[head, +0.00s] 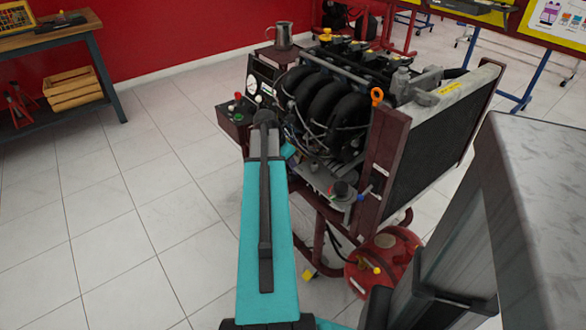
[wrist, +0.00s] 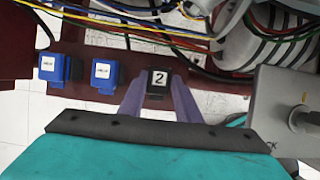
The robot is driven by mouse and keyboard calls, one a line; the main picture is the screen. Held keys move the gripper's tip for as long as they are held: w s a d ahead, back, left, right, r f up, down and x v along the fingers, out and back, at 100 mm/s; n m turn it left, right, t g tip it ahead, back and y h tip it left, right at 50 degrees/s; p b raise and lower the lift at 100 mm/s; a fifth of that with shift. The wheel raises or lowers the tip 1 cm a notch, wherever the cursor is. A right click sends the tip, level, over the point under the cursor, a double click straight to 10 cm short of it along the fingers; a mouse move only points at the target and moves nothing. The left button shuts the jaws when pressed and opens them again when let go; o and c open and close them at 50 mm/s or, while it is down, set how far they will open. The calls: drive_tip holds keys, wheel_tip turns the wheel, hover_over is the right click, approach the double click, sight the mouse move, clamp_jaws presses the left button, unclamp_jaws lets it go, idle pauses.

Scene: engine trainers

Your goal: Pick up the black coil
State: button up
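The black coil (wrist: 158,79), with a white label marked "2", sits on a dark red rail in the wrist view. My gripper (wrist: 159,90) has two purple fingers spread apart in front of it. One fingertip lies at each side of the coil and hides its side edges. I cannot tell whether the fingers touch it. In the head view my teal arm reaches to the near left side of the engine trainer (head: 335,105). My gripper and the black coil cannot be made out there.
Two blue coils (wrist: 103,74) (wrist: 60,67) stand on the rail to the left. Coloured wires (wrist: 120,25) run above the black coil. A grey metal box (wrist: 283,110) is close on the right. A metal jug (head: 282,36) stands on the trainer. The floor at left is clear.

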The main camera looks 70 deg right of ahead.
drive_tip(key=c, duration=0.6)
drive_tip(key=shift+r, duration=0.1)
drive_tip(key=shift+c, duration=0.2)
drive_tip(key=shift+r, duration=0.5)
wheel_tip(320, 180, up, 3)
drive_tip(key=shift+w+a+f+p, duration=0.1)
drive_tip(key=shift+f+p, duration=0.1)
drive_tip(key=shift+p, duration=0.1)
drive_tip(key=w+a+r, duration=0.1)
drive_tip(key=w+a, duration=0.7)
drive_tip(key=a, duration=0.5)
drive_tip(key=shift+w+p, duration=0.3)
drive_tip(key=shift+p, duration=0.05)
drive_tip(key=shift+r, duration=0.1)
